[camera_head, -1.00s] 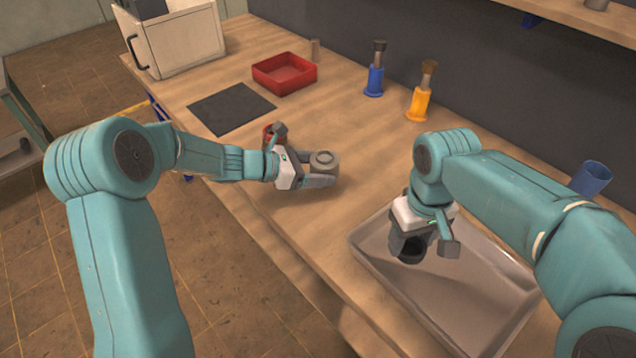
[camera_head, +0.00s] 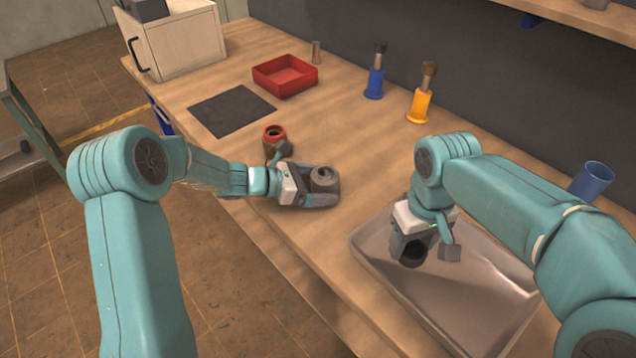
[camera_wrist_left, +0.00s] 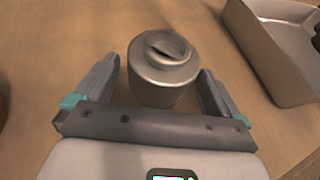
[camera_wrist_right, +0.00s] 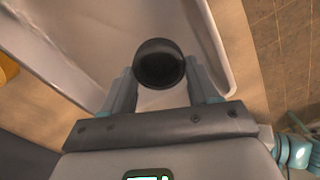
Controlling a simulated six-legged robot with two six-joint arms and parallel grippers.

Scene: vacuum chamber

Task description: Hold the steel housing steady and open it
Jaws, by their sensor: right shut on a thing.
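The steel housing (camera_head: 324,181), a grey round body with a stepped, slotted top, stands upright on the bench. My left gripper (camera_head: 318,192) is low over the bench with its fingers either side of it. In the left wrist view the housing (camera_wrist_left: 163,68) sits between the open fingers (camera_wrist_left: 162,85), with narrow gaps beside it. My right gripper (camera_head: 408,250) is shut on a dark round cup-like piece (camera_wrist_right: 160,63), its hollow end facing the wrist camera, held above the metal tray (camera_head: 478,318). Much of that piece is hidden in the head view.
A red-rimmed dark cylinder (camera_head: 274,135) stands just behind my left gripper. The bench middle is clear.

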